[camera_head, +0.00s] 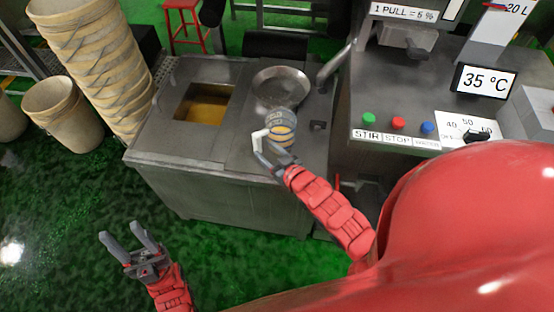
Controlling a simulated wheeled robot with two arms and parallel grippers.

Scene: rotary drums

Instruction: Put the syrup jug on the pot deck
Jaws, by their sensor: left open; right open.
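The syrup jug (281,121), a small grey ribbed vessel with an amber patch low on its side, is upright at the metal pot deck (235,148), just in front of a round pan. It appears to rest on the deck, though its base is partly hidden. A pale angled piece at its left looks like its handle. My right gripper (264,149) is open at the handle, its fingers close to or around it; contact cannot be told. My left gripper (121,231) is open and empty, low over the green floor at the left.
The deck has a square opening with amber liquid (206,108) and a shallow metal pan (281,86). A control panel (420,112) with buttons and a dial stands right. Stacked beige buckets (95,60) stand left. A red stool (185,25) is behind.

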